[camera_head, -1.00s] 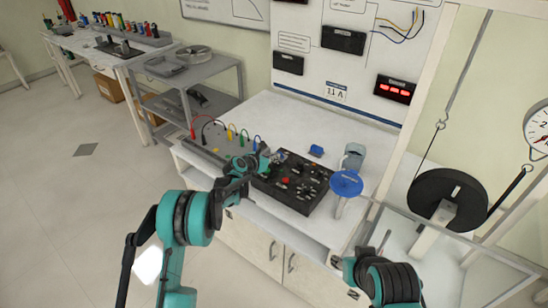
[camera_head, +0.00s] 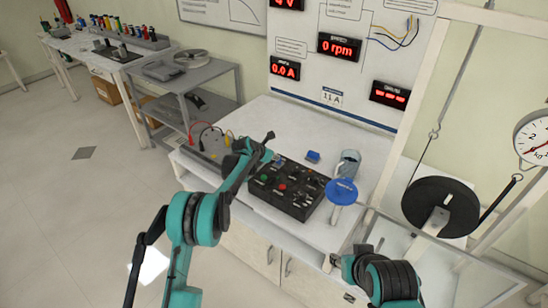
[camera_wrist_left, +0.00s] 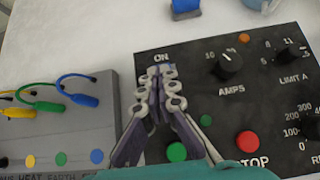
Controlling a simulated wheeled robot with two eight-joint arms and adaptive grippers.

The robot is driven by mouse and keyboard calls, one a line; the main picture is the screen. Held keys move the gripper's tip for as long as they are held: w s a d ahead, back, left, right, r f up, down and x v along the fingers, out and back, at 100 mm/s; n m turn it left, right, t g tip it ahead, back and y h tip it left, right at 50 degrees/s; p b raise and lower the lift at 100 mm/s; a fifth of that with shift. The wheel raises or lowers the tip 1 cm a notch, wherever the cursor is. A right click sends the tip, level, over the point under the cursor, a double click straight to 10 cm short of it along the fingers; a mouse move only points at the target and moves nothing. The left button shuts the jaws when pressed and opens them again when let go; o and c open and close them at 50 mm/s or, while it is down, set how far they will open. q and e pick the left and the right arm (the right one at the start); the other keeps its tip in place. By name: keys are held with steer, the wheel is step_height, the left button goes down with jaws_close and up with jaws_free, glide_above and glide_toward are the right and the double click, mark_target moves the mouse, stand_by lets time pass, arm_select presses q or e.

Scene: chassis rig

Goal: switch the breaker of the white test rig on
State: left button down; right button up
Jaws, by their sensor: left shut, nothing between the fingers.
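The black control panel (camera_head: 290,209) lies on the white bench (camera_head: 330,145) of the rig. My left gripper (camera_head: 270,136) is over the far left part of the panel. In the left wrist view its fingers (camera_wrist_left: 163,78) are shut and empty, just below the ON label (camera_wrist_left: 161,57). The breaker lever is not clearly seen; the fingers cover that spot, and I cannot tell whether they touch it. The panel also shows a green button (camera_wrist_left: 176,152), a red stop button (camera_wrist_left: 247,141) and an AMPS knob (camera_wrist_left: 229,64). The rpm display (camera_head: 339,46) is lit.
A grey terminal box (camera_wrist_left: 60,120) with coloured plug leads stands left of the panel. A blue disc (camera_head: 342,191) and a clear jug (camera_head: 349,163) stand to its right. A black wheel (camera_head: 440,207) is farther right. The bench behind the panel is mostly clear.

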arm_select(q)
steer(key=shift+w+d+r, duration=0.1)
steer(key=shift+w+d, duration=0.05)
steer(key=shift+w, duration=0.05)
steer(key=shift+w+d, duration=0.1)
steer(key=shift+r, duration=0.1)
steer(key=shift+r+p, duration=0.4)
steer(key=shift+r, duration=0.3)
arm_select(e)
steer(key=shift+w+d+r, duration=0.15)
steer(key=shift+w+r, duration=0.05)
steer(key=shift+r, duration=0.2)
